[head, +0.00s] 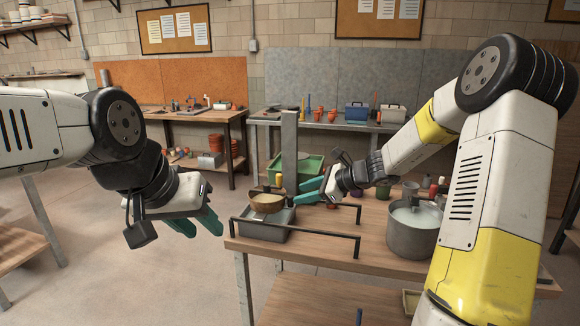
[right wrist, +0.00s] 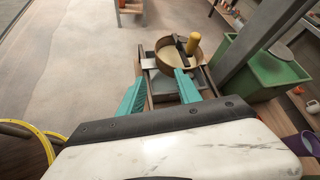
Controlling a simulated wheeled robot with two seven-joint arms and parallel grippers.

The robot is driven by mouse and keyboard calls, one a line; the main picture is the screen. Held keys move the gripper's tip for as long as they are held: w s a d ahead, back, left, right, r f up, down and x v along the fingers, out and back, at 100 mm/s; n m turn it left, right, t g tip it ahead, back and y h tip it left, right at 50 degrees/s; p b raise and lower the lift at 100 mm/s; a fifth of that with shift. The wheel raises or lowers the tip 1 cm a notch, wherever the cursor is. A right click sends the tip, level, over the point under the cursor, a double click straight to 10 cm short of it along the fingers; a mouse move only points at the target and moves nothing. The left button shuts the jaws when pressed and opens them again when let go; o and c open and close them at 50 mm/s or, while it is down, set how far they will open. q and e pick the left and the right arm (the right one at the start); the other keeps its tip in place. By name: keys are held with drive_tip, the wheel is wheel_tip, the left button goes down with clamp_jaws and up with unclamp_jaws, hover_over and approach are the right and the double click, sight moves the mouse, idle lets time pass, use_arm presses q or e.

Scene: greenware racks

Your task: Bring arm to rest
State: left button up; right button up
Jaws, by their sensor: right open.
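My right gripper (head: 301,192) is over the wooden table, just right of a tan round bowl or sieve (head: 266,202) that sits on a grey tray (head: 268,232). Its teal fingers are apart with nothing between them. In the right wrist view the fingers of this gripper (right wrist: 161,76) also stand apart, with the bowl (right wrist: 180,58) beyond them. My left gripper (head: 205,234) hangs over the open floor left of the table. Its two teal fingers point down and right, apart and empty.
The wooden table (head: 310,251) has a black rail at its front left. A grey post (head: 290,150) rises near the bowl. A metal pot (head: 413,232) stands at the right, near my right arm. A green bin (head: 310,164) is behind. The floor at left is clear.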

drive_tip(key=s+r+n+g+h, duration=0.1)
drive_tip(key=s+r+n+h, duration=0.1)
drive_tip(key=s+r+n, duration=0.5)
drive_tip(key=s+r+n+g+h, duration=0.1)
drive_tip(key=s+n+h, duration=0.1)
drive_tip(key=s+n, duration=0.65)
drive_tip(key=s+d+r+n+t+h, duration=0.1)
drive_tip(key=s+d, duration=0.3)
drive_tip(key=s, duration=0.4)
drive_tip(key=s+d+r+n+h, duration=0.1)
drive_tip(key=s+d+n+h, duration=0.2)
drive_tip(key=s, duration=0.5)
drive_tip(key=shift+d+r+n+t, duration=0.35)
drive_tip(key=shift+d+n+t, duration=0.1)
drive_tip(key=shift+n, duration=0.2)
